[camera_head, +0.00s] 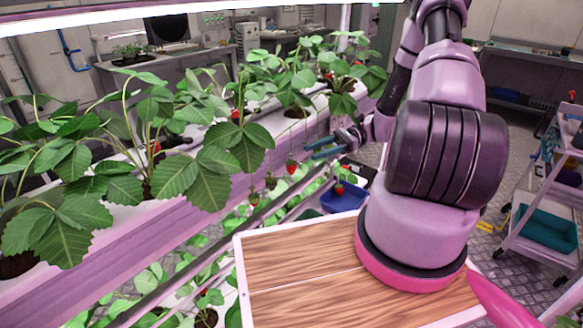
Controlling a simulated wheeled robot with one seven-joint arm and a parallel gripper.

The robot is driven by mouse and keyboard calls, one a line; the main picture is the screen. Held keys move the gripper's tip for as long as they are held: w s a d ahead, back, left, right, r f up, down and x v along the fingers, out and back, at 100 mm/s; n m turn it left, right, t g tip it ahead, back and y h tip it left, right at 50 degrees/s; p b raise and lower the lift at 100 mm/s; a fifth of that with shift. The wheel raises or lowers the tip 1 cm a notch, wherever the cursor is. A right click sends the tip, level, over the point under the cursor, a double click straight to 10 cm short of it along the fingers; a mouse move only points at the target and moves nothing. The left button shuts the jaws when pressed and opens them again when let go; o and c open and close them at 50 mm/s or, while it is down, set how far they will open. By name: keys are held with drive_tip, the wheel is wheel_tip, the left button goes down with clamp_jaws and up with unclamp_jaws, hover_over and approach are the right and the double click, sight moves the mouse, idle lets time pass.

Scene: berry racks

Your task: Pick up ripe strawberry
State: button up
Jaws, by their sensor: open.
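A red strawberry (291,167) hangs on a thin stem below the upper planting trough, near the middle of the head view. Another red strawberry (339,188) shows a little lower and to the right, in front of the blue bin (343,199). Darker, less red berries (271,181) hang just left of the first one. My gripper (318,150) points left, with its teal fingers just right of and above the hanging red strawberry. The fingers are open and nothing shows between them. Whether they touch any stem cannot be told.
The white trough (150,225) with leafy plants runs diagonally along the left. More plants (155,285) grow on a lower tier. A wooden board (290,280) lies at the front under my arm. A cart (545,215) with bins stands at the right, past open floor.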

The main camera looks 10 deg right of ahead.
sight(291, 164)
drive_tip(key=a+f+m+t+y, duration=0.1)
drive_tip(key=a+f, duration=0.1)
drive_tip(key=a, duration=0.8)
drive_tip(key=shift+s+a+y, duration=0.4)
drive_tip(key=shift+s, duration=0.05)
drive_tip(key=shift+f, duration=0.1)
drive_tip(key=c, duration=0.5)
